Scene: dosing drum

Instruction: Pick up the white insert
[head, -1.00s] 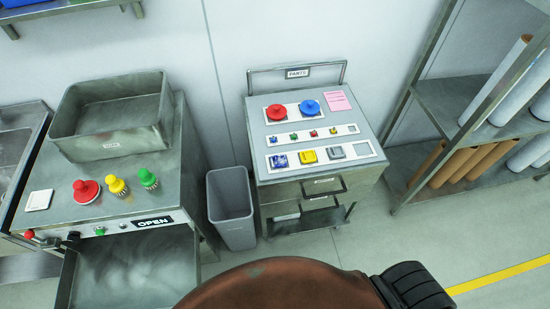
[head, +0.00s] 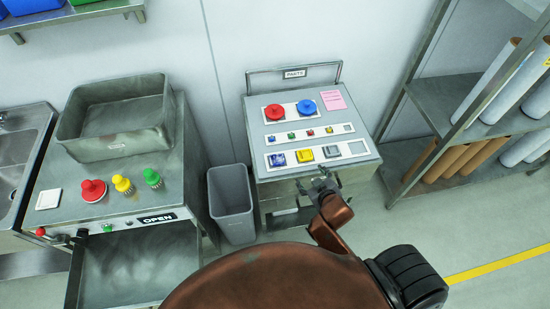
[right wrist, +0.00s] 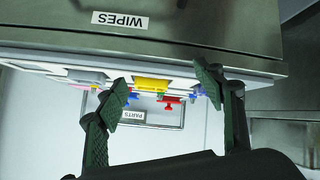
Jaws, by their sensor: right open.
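The pale grey-white insert (head: 331,152) sits in the front strip on top of the parts cart, right of a yellow insert (head: 305,154) and a blue one (head: 277,160). I take it as the white insert. My right gripper (head: 324,184) is open and empty at the cart's front edge, just below the strip, apart from the inserts. In the right wrist view the open fingers (right wrist: 163,93) spread before the upside-down cart edge, with the yellow insert (right wrist: 152,83) between them and a pale piece (right wrist: 87,75) toward the left. My left gripper is out of view.
The cart top also holds a red knob (head: 275,112), a blue knob (head: 307,106), small coloured pieces and a pink note (head: 333,100). A grey bin (head: 231,203) stands left of the cart. A bench with an open drawer (head: 138,262) is further left, a shelf rack at right.

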